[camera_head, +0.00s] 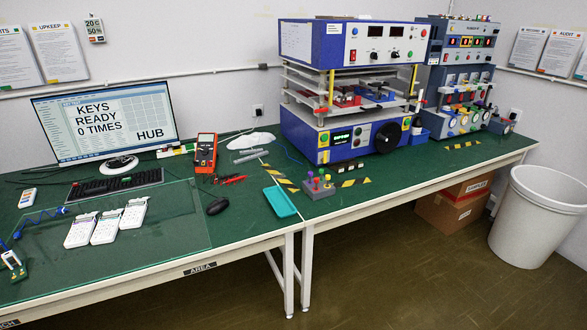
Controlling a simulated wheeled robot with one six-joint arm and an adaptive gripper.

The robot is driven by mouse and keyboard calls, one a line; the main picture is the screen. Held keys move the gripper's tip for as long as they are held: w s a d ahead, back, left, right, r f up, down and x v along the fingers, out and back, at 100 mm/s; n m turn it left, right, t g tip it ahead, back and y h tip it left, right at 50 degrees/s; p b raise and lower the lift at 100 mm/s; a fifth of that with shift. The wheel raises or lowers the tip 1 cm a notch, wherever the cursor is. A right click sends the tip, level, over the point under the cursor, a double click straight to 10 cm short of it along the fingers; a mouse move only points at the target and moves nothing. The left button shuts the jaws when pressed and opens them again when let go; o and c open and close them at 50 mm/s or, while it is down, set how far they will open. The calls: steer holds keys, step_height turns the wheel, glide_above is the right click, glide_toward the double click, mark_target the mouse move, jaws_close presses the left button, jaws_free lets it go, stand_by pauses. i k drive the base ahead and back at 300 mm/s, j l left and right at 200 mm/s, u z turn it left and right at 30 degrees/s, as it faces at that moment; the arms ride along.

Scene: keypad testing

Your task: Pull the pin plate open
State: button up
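A blue and white test machine (354,85) stands on the green bench at the back, right of centre. Its middle section is open, with several stacked grey plates (305,88) between upright posts. Red and blue parts lie on the lower plate inside. I cannot tell for sure which plate is the pin plate, or how far it is out. A yellow upright (331,84) stands at the front of the plates. The lower front has a green display (341,136) and a large black round knob (388,137). My gripper is not in view.
A teal tray (280,201), a small box with coloured knobs (318,187) and striped tape lie before the machine. A red multimeter (205,153) and monitor (105,122) are left. A second blue machine (462,75) stands right. A white bin (537,216) stands on the floor; floor in front is clear.

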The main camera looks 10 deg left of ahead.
mark_target(369, 78)
steer(key=i+j+u, duration=0.15)
steer(key=i+j, duration=0.6)
